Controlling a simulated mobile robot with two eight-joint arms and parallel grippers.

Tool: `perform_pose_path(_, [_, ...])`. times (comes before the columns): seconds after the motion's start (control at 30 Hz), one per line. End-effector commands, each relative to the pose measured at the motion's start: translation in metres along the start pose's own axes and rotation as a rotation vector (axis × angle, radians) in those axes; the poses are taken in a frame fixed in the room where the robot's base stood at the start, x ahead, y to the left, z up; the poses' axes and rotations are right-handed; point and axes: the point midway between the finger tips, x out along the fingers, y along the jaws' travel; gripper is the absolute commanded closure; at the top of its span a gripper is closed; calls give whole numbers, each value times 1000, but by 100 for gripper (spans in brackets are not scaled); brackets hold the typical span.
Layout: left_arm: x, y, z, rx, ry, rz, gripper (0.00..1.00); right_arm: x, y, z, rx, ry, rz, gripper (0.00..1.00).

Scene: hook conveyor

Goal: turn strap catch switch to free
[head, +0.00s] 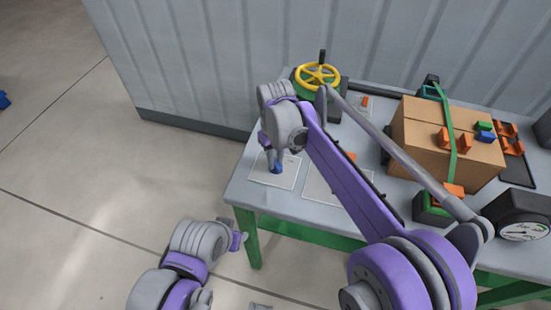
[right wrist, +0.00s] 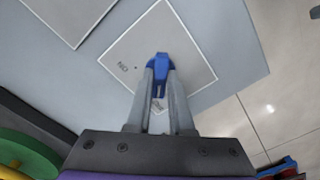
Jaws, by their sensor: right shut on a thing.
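My right gripper (head: 275,166) is over the near left corner of the table. It is shut on a small blue piece (right wrist: 160,70), which shows between the two fingertips in the right wrist view. The piece is over a pale marked plate (right wrist: 185,35); whether it touches the plate is unclear. A green strap (head: 449,125) runs over a cardboard box (head: 412,135). At the strap's near end sits a dark and green block with an orange top (head: 453,190); I cannot tell whether this is the strap catch switch or how it is set. My left gripper (head: 240,241) is low, left of the table, and barely shows.
A yellow handwheel (head: 317,76) stands at the table's back left. Orange, green and blue pieces (head: 485,131) lie on the box. A dark gauge (head: 522,215) stands at the right. My right arm crosses above the table's middle.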

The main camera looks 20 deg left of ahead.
Motion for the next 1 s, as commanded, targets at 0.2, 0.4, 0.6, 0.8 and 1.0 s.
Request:
perform_pose_path(0.2, [0,0,0,0,0,0,50,-1,0,0,0,1,1,50])
perform_pose_path(0.4, [0,0,0,0,0,0,50,0,0,0,0,1,1,50])
perform_pose_path(0.6, [-1,0,-1,0,0,0,50,-9,0,0,0,1,1,50])
perform_pose_path(0.8, [-4,0,-3,0,2,0,50,-46,0,0,0,1,1,50])
perform_pose_path(1.0, [-7,0,-5,0,3,0,50,-85,0,0,0,1,1,50])
